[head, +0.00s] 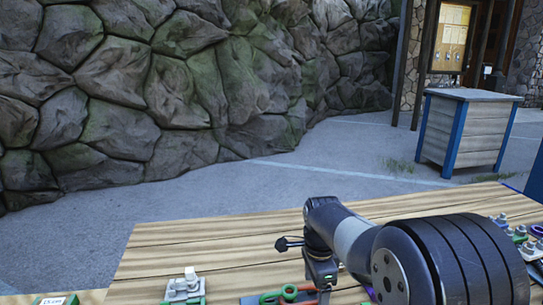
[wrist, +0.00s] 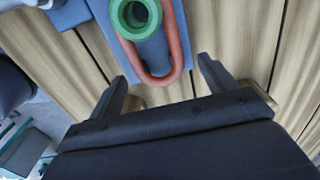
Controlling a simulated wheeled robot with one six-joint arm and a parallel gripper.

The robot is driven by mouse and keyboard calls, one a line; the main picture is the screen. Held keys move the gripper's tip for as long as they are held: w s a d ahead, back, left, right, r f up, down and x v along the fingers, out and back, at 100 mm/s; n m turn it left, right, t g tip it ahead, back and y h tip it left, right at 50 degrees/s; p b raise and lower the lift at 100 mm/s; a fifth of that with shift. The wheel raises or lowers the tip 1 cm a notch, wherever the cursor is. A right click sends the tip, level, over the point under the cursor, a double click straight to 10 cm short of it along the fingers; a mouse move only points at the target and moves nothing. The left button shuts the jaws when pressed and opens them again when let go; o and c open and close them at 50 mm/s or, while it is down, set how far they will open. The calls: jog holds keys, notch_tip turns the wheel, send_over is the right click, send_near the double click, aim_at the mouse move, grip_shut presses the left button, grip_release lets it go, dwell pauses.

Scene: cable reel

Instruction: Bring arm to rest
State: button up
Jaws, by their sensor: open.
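My gripper (wrist: 162,90) is open and empty in the wrist view, its two dark fingers apart above the wooden table (wrist: 50,33). A green ring-shaped part (wrist: 152,22) and a red-orange loop (wrist: 168,78) lie on a blue-grey plate just beyond the fingertips. In the head view, my arm reaches over the table (head: 180,240) from the lower right, bent, and its dark links hide part of the table. The green part (head: 290,291) and the red loop (head: 308,289) show at the lower edge beside my wrist. My fingertips are hidden in the head view.
A grey fixture with a white knob (head: 186,284) stands left of my arm on the table. Several small parts (head: 518,235) sit at the right edge. Beyond the table are a stone wall (head: 170,90), open pavement and a wooden crate with blue posts (head: 463,130).

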jog(key=d, duration=0.3)
jog(key=w+d, duration=0.1)
jog(key=d, duration=0.1)
jog(key=shift+r, duration=0.25)
jog(key=shift+a+r+p, duration=0.15)
jog(key=shift+r+p, duration=2.25)
jog(key=shift+r, duration=0.15)
jog(key=shift+s, duration=0.1)
